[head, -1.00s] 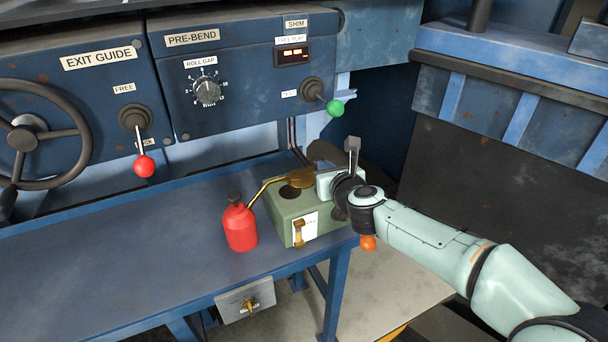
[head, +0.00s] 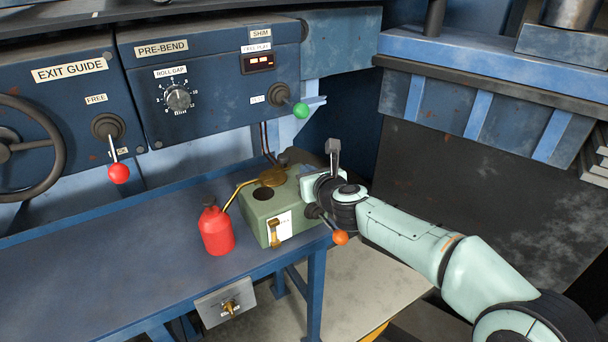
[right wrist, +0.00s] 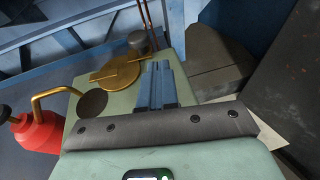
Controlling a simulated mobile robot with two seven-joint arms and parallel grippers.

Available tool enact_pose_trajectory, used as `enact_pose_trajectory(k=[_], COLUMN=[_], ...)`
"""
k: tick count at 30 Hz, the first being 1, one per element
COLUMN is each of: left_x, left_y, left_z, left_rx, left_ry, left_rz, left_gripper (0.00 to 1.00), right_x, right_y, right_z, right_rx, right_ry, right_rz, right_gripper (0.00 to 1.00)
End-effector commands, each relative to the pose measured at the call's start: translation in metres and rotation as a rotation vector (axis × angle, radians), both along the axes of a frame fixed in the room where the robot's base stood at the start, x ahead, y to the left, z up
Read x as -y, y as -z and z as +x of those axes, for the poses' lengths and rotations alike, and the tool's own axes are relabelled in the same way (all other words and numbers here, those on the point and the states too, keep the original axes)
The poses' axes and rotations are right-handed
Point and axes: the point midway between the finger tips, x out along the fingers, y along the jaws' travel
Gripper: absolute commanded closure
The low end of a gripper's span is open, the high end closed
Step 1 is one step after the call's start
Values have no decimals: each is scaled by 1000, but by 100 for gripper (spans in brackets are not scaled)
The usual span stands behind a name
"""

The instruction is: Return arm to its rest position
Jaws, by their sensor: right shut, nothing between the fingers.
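My right gripper (head: 333,153) is shut and empty. Its arm comes in from the right, and the gripper is at the right end of the green box (head: 263,208) on the blue bench. In the right wrist view the closed fingers (right wrist: 158,84) show in front of the green box's top (right wrist: 84,80), beside its brass lid (right wrist: 118,72); I cannot tell whether they touch it. My left gripper is not in view.
A red oil can (head: 217,232) stands just left of the box. A lever with an orange knob (head: 340,238) sticks out under my right wrist. The blue control panel (head: 210,70) has red-knobbed (head: 119,173) and green-knobbed (head: 300,110) levers. The bench's left part (head: 110,250) is clear.

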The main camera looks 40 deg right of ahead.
Motion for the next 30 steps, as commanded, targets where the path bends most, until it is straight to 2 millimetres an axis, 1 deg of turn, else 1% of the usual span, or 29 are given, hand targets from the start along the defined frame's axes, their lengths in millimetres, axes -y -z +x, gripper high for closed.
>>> enact_pose_trajectory(k=[1, 6, 9, 12, 15, 18, 30], left_x=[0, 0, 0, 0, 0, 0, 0], left_y=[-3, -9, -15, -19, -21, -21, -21], left_z=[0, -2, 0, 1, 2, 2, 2], left_rx=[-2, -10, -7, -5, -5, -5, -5], left_ry=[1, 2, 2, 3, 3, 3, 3], left_rz=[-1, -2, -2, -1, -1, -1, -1], left_gripper=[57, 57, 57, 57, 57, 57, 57], right_x=[2, 4, 5, 5, 5, 5, 5], right_y=[-8, -20, -26, -29, -30, -31, -30], right_z=[-15, -54, -71, -84, -92, -95, -95], right_rx=[5, 4, 3, 2, 1, 1, 1], right_ry=[3, 3, 2, 1, 2, 1, 0], right_rz=[0, 0, -1, 0, -1, -1, -1], right_gripper=[100, 100, 100, 100, 100, 100, 100])
